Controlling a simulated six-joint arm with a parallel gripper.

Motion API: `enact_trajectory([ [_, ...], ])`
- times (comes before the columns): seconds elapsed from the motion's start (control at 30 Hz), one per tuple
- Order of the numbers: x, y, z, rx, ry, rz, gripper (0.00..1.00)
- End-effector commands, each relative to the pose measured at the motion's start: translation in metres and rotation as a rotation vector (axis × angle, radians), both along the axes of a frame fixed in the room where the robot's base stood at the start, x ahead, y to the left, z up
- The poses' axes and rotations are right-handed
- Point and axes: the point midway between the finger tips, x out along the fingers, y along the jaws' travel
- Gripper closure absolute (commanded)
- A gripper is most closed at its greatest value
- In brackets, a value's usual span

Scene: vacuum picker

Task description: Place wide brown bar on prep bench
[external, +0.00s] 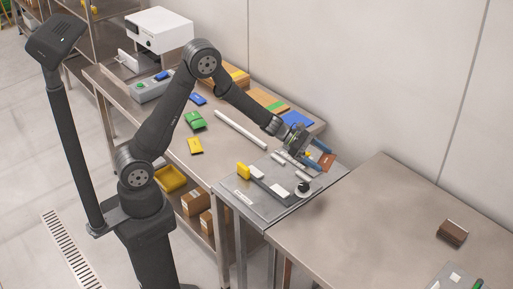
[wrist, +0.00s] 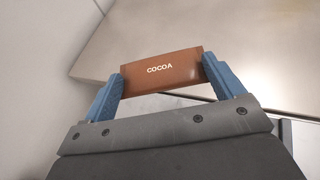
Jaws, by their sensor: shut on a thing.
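A wide brown bar (wrist: 160,70) with white "COCOA" lettering spans the two blue fingers of my gripper (wrist: 165,82) in the wrist view. My gripper is shut on its two ends. In the external view my gripper (external: 319,154) is over the far right end of the grey station plate, with the brown bar (external: 327,161) between its blue fingers. It appears held above the surface. The steel bench (external: 360,215) to the right is mostly bare; I take it as the prep bench. A dark brown block or stack (external: 453,232) lies on it.
The grey plate (external: 262,207) carries a yellow-ended part, a black knob (external: 303,188) and rails. The left bench holds green (external: 195,120), yellow (external: 195,146) and blue packets and a white tube (external: 241,130). The wall stands behind. The right bench's middle is clear.

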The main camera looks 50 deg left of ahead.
Motion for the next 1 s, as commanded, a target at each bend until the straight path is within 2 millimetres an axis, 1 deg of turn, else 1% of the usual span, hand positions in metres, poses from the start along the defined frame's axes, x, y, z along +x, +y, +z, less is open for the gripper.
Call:
enact_trajectory([
  [0.03, -0.014, -0.025, 0.001, 0.000, -0.001, -0.047, 0.36],
  [0.07, -0.022, -0.038, 0.001, 0.000, -0.001, -0.071, 0.36],
  [0.1, -0.033, -0.055, 0.002, 0.000, -0.001, -0.103, 0.36],
  [0.17, -0.051, -0.080, 0.002, 0.000, -0.001, -0.153, 0.36],
  [0.2, -0.063, -0.096, 0.003, 0.000, -0.001, -0.184, 0.36],
  [0.3, -0.092, -0.130, 0.004, 0.001, 0.000, -0.256, 0.36],
  [0.43, -0.124, -0.163, 0.005, 0.001, 0.000, -0.329, 0.36],
  [0.5, -0.136, -0.174, 0.005, 0.001, 0.000, -0.356, 0.36],
  [0.6, -0.147, -0.184, 0.006, 0.001, 0.000, -0.380, 0.36],
  [0.67, -0.149, -0.187, 0.004, 0.001, 0.000, -0.387, 0.36],
  [0.77, -0.139, -0.184, -0.003, 0.002, 0.001, -0.389, 0.36],
  [0.87, -0.119, -0.177, -0.016, 0.002, 0.002, -0.387, 0.36],
  [1.0, -0.088, -0.166, -0.036, 0.002, 0.002, -0.387, 0.36],
])
